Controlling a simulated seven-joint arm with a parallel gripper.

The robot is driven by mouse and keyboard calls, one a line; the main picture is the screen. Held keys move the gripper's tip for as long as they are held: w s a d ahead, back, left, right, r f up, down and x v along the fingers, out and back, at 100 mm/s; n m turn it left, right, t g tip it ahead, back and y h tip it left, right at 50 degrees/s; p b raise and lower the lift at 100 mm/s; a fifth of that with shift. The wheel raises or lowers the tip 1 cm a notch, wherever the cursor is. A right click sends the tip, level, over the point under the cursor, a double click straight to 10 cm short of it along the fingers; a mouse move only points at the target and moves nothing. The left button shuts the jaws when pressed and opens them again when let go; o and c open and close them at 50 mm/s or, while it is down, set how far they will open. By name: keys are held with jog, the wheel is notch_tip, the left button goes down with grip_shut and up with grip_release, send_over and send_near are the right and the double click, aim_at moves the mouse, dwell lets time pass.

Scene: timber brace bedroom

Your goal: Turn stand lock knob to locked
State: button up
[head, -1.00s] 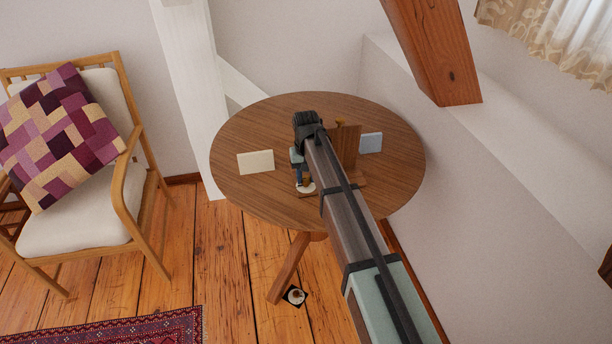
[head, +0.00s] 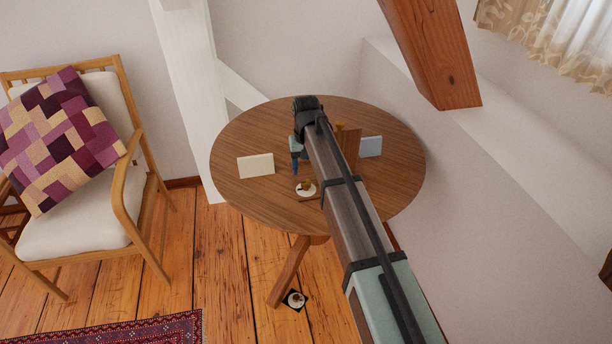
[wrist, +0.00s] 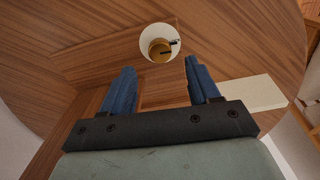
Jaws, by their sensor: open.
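The lock knob (head: 306,185) is a small brass-coloured knob on a round white disc, low at the front of the wooden stand (head: 348,142) on the round table. In the wrist view the knob (wrist: 159,50) shows from above, with a dark line on its right side. A small dark mark sits at the disc's right edge; I cannot read it. My gripper (head: 296,168) is open, its blue fingers apart and empty. In the wrist view the knob lies just beyond the gap between the fingertips (wrist: 160,68), untouched. My arm hides part of the stand.
A cream card (head: 256,166) lies on the table (head: 235,195) left of my gripper, and a pale blue card (head: 371,147) is right of the stand. A sloping timber brace (head: 432,50) hangs at the upper right. A cushioned chair (head: 80,225) stands left.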

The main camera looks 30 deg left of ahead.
aim_at(306, 182)
notch_tip(306, 182, up, 8)
dwell(0.4)
dwell(0.4)
